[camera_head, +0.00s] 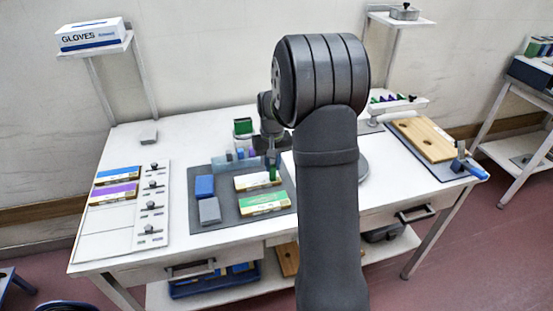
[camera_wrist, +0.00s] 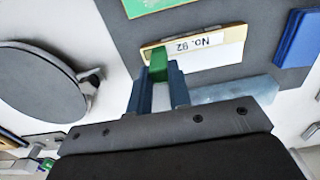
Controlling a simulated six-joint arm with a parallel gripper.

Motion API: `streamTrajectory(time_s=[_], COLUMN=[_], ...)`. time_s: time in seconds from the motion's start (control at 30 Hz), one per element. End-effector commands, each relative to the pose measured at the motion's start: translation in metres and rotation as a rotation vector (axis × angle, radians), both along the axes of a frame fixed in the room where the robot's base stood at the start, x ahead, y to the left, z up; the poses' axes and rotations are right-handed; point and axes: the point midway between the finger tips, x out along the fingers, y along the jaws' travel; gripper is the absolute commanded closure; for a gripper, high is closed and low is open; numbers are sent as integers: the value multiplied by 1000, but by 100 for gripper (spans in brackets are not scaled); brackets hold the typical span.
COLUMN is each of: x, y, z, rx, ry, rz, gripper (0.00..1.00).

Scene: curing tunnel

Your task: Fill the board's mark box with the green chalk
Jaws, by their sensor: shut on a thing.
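A pale board marked "No. 92" (camera_head: 252,182) lies on the dark grey mat (camera_head: 228,215); it also shows in the wrist view (camera_wrist: 205,48). My gripper (camera_wrist: 160,82) is shut on the green chalk (camera_wrist: 158,66), which points down between the two blue-grey fingers. In the head view the chalk (camera_head: 273,174) is over the board's right end. In the wrist view its tip overlaps the board's left end. I cannot tell whether it touches. The mark box is not clearly visible; the chalk and fingers cover that end.
A green-faced board (camera_head: 264,203) lies nearer on the mat. A blue block (camera_head: 204,186) and a grey block (camera_head: 210,211) are left of the boards. A translucent rack (camera_wrist: 235,91) stands close behind the board. A round grey plate (camera_wrist: 40,82) is beside the mat.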

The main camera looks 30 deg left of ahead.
Motion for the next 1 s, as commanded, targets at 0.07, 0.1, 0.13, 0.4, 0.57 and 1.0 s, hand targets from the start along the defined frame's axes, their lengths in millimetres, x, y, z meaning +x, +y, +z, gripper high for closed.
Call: streamTrajectory(time_s=[0.07, 0.1, 0.13, 0.4, 0.57, 1.0], x=[8, 11, 10, 10, 0, 1], y=[-8, -11, -9, -10, 0, 0], z=[-1, -1, -1, -2, -2, 18], rx=[-1, 0, 0, -1, 0, 3], ry=[-1, 0, 0, -1, 0, -4], rz=[-5, -5, -2, -5, -1, -3], gripper=[100, 100, 100, 100, 100, 100])
